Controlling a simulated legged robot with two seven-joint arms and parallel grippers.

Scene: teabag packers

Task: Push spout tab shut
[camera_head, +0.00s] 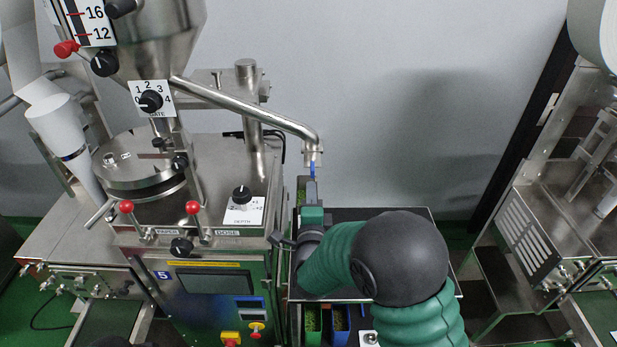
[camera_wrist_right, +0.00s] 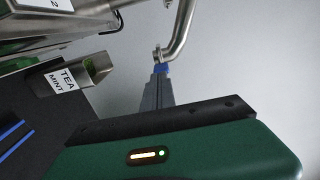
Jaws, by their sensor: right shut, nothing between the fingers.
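The metal spout pipe (camera_head: 250,108) runs down to the right from the hopper and ends in a downturned mouth. A small blue tab (camera_head: 313,168) shows at the mouth. My right gripper (camera_head: 311,184) is just below the tab, pointing up at it, shut and empty. In the right wrist view the grey fingers (camera_wrist_right: 158,82) are together, with their tips right at the blue tab (camera_wrist_right: 161,69) under the spout pipe (camera_wrist_right: 181,32). I cannot tell whether they touch it. My left gripper is not in view.
The packing machine (camera_head: 215,155) with its dials and red-knobbed levers stands to the left. Bins of green leaves (camera_head: 312,318) sit below, partly hidden by my right arm. A tea mint label (camera_wrist_right: 68,80) shows in the wrist view. The grey wall right of the spout is clear.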

